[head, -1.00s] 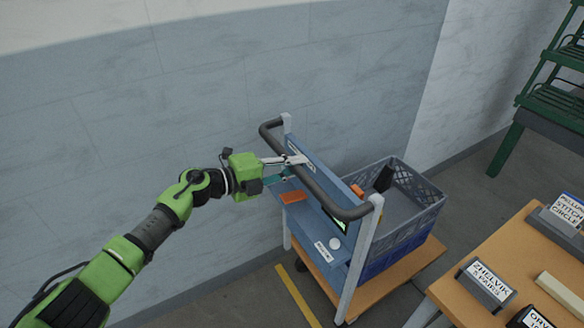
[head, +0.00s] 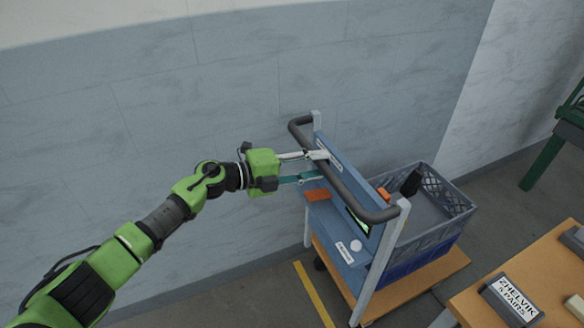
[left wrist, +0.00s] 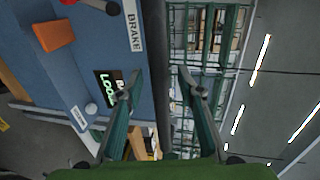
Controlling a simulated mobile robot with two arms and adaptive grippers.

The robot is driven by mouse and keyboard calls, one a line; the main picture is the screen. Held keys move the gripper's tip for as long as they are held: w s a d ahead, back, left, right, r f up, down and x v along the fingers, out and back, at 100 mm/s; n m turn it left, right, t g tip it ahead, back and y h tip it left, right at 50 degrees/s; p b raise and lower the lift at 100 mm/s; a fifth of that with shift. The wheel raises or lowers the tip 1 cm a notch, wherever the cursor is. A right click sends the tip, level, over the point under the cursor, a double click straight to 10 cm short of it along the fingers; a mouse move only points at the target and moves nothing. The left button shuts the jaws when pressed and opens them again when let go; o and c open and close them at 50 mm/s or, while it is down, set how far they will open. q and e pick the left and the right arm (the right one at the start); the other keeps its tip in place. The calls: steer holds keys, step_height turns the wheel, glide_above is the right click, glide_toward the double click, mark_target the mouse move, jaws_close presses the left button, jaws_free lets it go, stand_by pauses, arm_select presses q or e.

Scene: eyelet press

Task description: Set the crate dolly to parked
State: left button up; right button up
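The crate dolly has a blue panel (head: 338,218) with a dark handlebar (head: 352,188) in front. An orange tab (head: 317,194) sticks out of the panel; it also shows in the left wrist view (left wrist: 54,32), near a BRAKE label (left wrist: 133,26). A small display (left wrist: 108,88) with green letters, seemingly starting "LOO", is partly behind a finger. A pale round knob (left wrist: 91,108) sits beside it. My left gripper (head: 322,166) is open at the handlebar; in the left wrist view the bar runs between its spread fingers. My right gripper is not in view.
A grey and blue crate (head: 436,222) stands on the dolly's wooden deck (head: 448,266). A wall (head: 215,90) stands close behind. A yellow floor line (head: 313,292) runs by the dolly.

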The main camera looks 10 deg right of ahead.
arm_select(q)
steer(key=v, duration=0.9)
